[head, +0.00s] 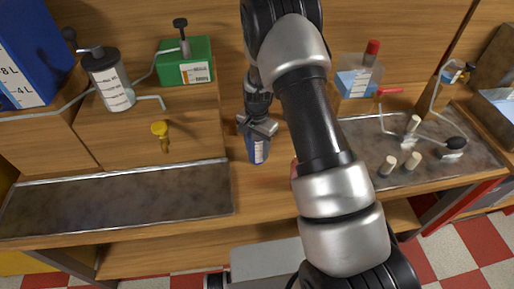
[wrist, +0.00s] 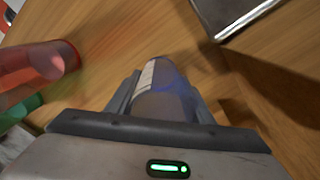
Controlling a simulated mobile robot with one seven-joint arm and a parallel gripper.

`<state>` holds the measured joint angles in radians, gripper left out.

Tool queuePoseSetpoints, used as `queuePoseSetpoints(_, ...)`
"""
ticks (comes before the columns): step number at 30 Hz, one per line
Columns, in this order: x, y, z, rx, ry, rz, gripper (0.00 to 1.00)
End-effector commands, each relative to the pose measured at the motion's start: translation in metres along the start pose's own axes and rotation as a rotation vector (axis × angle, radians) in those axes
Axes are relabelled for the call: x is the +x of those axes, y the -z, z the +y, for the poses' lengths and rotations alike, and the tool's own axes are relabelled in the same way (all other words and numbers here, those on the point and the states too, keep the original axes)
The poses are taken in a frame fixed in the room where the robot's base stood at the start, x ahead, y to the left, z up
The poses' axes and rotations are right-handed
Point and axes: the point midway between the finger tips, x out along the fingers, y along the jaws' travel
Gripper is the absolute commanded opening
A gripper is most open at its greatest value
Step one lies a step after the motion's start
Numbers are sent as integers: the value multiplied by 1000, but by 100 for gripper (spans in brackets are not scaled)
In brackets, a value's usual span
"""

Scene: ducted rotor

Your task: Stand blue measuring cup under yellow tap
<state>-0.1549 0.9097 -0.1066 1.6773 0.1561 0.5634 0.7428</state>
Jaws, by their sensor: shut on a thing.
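The blue measuring cup (head: 256,150) is a small translucent blue cylinder with a white marked strip. My gripper (head: 258,128) is shut on it, near the middle of the wooden bench in the head view. In the wrist view the cup (wrist: 160,85) sits between the two fingers of my gripper (wrist: 160,100). I cannot tell whether its base touches the wood. The yellow tap (head: 160,130) juts from the wooden block at the left, above the metal tray (head: 120,200). The tap is left of my gripper, and the cup is apart from it.
A grey container (head: 108,80) with bent pipes and a green box (head: 186,62) stand on the block at left. A red translucent thing (wrist: 40,65) is close to the cup in the wrist view. A right tray (head: 420,150) holds several pale pegs. The left tray looks bare.

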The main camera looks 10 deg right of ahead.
Motion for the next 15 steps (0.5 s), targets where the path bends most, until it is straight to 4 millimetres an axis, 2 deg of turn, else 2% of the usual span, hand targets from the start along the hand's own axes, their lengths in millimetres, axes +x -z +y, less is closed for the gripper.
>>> queuePoseSetpoints(6, 4, 0, 0, 0, 0, 0, 25)
queuePoseSetpoints(7, 4, 0, 0, 0, 0, 0, 49)
queuePoseSetpoints(10, 3, 0, 0, 0, -1, 0, 66)
queuePoseSetpoints(15, 3, 0, 0, 0, -1, 0, 66)
